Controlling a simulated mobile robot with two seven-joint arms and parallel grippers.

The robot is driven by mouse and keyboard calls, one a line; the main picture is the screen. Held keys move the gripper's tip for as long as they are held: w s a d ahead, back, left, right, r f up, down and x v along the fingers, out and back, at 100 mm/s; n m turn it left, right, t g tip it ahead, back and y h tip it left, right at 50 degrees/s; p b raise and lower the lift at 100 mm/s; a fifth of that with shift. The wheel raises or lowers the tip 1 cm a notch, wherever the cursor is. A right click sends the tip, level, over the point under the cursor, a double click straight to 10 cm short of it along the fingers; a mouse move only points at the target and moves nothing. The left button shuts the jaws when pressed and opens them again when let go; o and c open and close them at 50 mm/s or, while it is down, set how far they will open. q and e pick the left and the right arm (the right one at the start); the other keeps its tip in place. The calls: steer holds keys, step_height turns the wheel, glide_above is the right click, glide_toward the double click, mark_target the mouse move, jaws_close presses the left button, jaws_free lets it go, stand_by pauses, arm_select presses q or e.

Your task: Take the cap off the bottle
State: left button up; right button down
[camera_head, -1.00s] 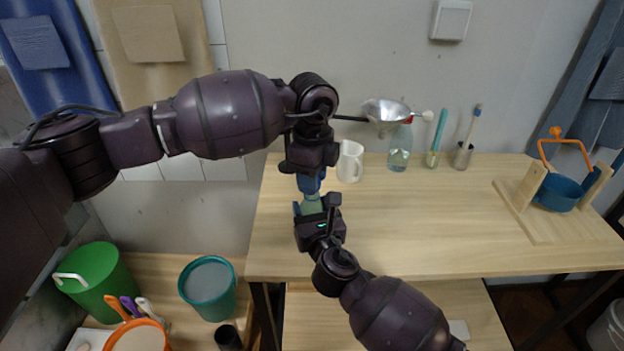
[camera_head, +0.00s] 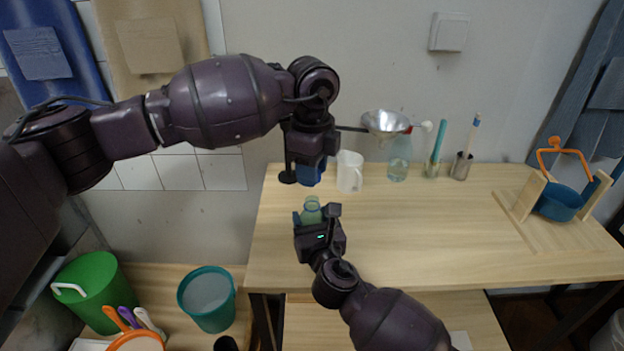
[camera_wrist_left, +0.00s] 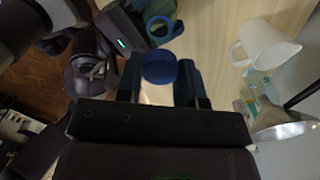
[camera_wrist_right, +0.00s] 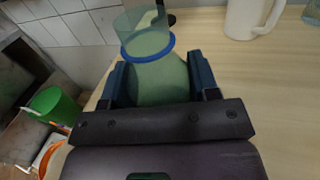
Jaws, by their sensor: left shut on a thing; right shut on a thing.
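The bottle is pale green and see-through, with a blue ring round its neck. In the head view the bottle (camera_head: 312,209) stands in my right gripper (camera_head: 316,222), its open mouth upward. The right wrist view shows the bottle (camera_wrist_right: 160,82) between both fingers (camera_wrist_right: 158,85). The blue cap (camera_wrist_left: 160,68) is between the fingers of my left gripper (camera_wrist_left: 160,78) in the left wrist view, clear of the bottle (camera_wrist_left: 160,22). In the head view my left gripper (camera_head: 308,178) is above the bottle, with a visible gap between.
Behind stand a white mug (camera_head: 349,172), a metal funnel (camera_head: 384,122), a clear bottle with a red top (camera_head: 398,162) and two holders with brushes. A wooden stand with a blue pot (camera_head: 560,197) is at right. The table's middle is clear.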

steer(key=shift+c, duration=1.5)
jaws_free()
steer(key=shift+s, duration=0.1)
